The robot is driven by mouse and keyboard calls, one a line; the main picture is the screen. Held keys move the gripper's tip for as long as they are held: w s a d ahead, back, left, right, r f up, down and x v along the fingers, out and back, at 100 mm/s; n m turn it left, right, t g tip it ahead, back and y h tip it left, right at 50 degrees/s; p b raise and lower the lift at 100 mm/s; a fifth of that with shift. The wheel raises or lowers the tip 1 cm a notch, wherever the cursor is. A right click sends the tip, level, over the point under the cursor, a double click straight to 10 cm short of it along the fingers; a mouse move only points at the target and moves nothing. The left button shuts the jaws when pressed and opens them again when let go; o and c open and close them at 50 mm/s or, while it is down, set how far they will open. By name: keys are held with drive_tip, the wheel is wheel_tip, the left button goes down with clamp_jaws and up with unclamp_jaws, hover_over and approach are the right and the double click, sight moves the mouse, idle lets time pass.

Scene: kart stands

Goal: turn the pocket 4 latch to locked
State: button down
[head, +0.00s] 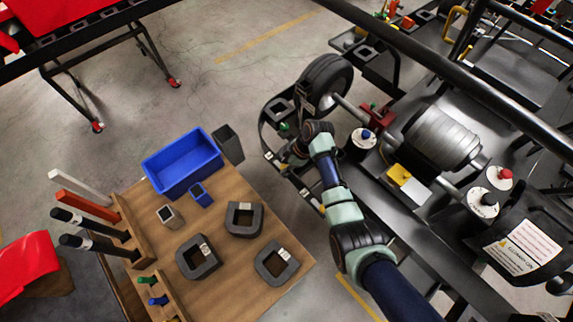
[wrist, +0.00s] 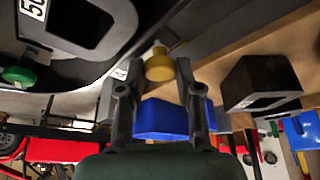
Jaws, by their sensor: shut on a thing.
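In the wrist view, a yellow knob (wrist: 159,66) with a pale tip sits between the two fingertips of my gripper (wrist: 152,78). The jaws are shut on the knob; I take it for a latch, but no pocket number is readable on it. A green knob (wrist: 20,76) shows at the left, under a dark ring-shaped block (wrist: 82,42) with a partly cut-off number label. In the head view, my gripper (head: 287,164) is at the near edge of the kart's side frame, partly hidden by my wrist. A green knob (head: 285,127) is farther along that frame.
A kart wheel (head: 326,84) stands beyond my wrist. Black kart tubes lie to the right.

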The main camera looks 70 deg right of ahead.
drive_tip(key=shift+p, duration=0.3)
drive_tip(key=m+p, duration=0.1)
drive_tip(key=m, duration=0.1)
drive_tip(key=m+h+p, duration=0.1)
drive_tip(key=p, duration=0.1)
drive_tip(key=shift+a+r+m, duration=0.15)
drive_tip(key=shift+m, duration=0.25)
drive_tip(key=m+h+p, duration=0.2)
drive_tip(key=m+p, duration=0.1)
drive_tip(key=m, duration=0.2)
drive_tip(key=shift+a, duration=0.15)
drive_tip(key=m+h, duration=0.1)
drive_tip(key=m, duration=0.1)
drive_tip(key=m+g+p, duration=0.1)
drive_tip(key=m, duration=0.2)
drive_tip(key=shift+w+a+g+h, duration=0.1)
drive_tip(key=shift+w+g+h, duration=0.05)
drive_tip(key=shift+g+h, duration=0.2)
drive_tip(key=shift+f+m+g+h, duration=0.2)
drive_tip(key=shift+m+g, duration=0.1)
drive_tip(key=shift+m, duration=0.65)
drive_tip(key=shift+f+m+g+h, duration=0.15)
drive_tip(key=shift+m+g, duration=0.1)
drive_tip(key=shift+m, duration=0.7)
drive_tip(key=shift+r+b, duration=0.1)
drive_tip(key=shift+b, duration=0.2)
drive_tip(key=c, duration=0.8)
unclamp_jaws()
drive_tip(key=shift+w, duration=0.1)
